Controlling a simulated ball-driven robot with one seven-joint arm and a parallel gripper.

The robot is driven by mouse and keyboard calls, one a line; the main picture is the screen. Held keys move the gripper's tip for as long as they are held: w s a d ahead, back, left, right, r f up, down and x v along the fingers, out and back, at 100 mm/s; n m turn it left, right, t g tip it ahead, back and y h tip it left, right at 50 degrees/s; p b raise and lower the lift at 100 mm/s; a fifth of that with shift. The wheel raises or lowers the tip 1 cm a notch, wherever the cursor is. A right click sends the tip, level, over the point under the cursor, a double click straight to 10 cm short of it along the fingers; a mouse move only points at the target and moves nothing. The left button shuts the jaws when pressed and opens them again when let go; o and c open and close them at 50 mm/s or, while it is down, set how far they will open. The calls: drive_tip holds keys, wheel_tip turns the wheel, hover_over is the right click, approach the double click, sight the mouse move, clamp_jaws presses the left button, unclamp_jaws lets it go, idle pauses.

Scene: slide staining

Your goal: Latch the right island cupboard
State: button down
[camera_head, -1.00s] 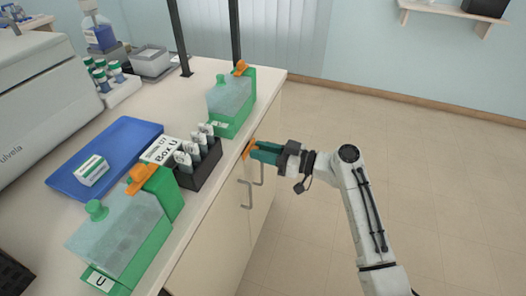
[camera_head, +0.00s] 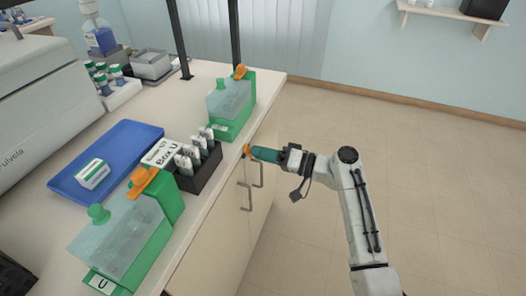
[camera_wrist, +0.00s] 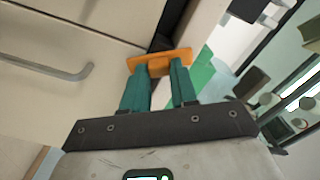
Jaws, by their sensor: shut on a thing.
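The island cupboard (camera_head: 226,232) has pale doors below the counter edge, with two grey bar handles; one handle (camera_wrist: 62,72) shows in the wrist view. An orange latch (camera_head: 247,151) sits high on the cupboard front, just under the counter edge; it also shows in the wrist view (camera_wrist: 160,62). My gripper (camera_head: 256,153) has teal fingers and reaches the latch from the right. In the wrist view my gripper (camera_wrist: 162,72) has its fingertips at the latch, shut on it. The fingertips partly hide the latch's lower side.
The counter above holds green staining tanks (camera_head: 125,232) with orange clips, a black slide rack (camera_head: 198,170), a blue tray (camera_head: 110,150) and a large white machine (camera_head: 40,110). The floor to the right is clear.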

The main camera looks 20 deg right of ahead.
drive_tip(key=shift+w+m+p, duration=0.1)
drive_tip(key=shift+m+p, duration=1.3)
drive_tip(key=shift+m, duration=1.8)
drive_tip(key=shift+d+f, duration=0.1)
drive_tip(key=c, duration=0.9)
unclamp_jaws()
drive_tip(key=v, duration=1)
drive_tip(key=shift+s+d, duration=0.2)
drive_tip(key=shift+d, duration=0.1)
